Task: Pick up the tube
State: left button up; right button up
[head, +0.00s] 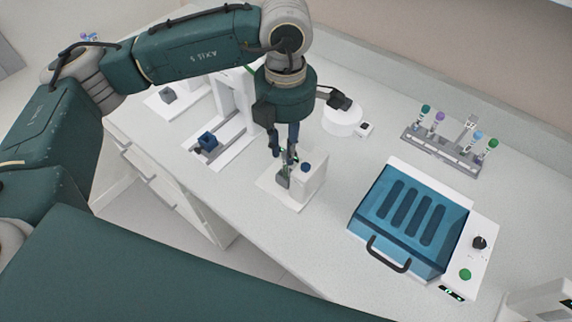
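My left gripper (284,158) reaches down over a small white device (311,177) with a dark blue knob, near the middle of the bench. Its dark fingers point down close beside the device's upright part. A small green and grey detail shows at the fingertips, too small to tell whether it is a tube or part of the gripper. My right gripper is not in view.
A blue-lidded box (362,213) with a black handle stands right of the small device. A round white device (342,119) is behind the gripper. A white machine (233,100) with a dark blue block (207,140) is at left. Bench between box and rack is clear.

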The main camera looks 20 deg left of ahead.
aim_at(285, 153)
pick_arm(q)
notch_tip(285, 153, down, 2)
jog(key=shift+f+p, duration=0.25)
jog(key=shift+p, duration=0.25)
jog(key=shift+f, duration=0.55)
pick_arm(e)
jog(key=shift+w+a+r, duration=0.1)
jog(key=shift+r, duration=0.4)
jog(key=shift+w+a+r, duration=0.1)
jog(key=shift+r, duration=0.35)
pick_arm(q)
jog(key=c, duration=0.5)
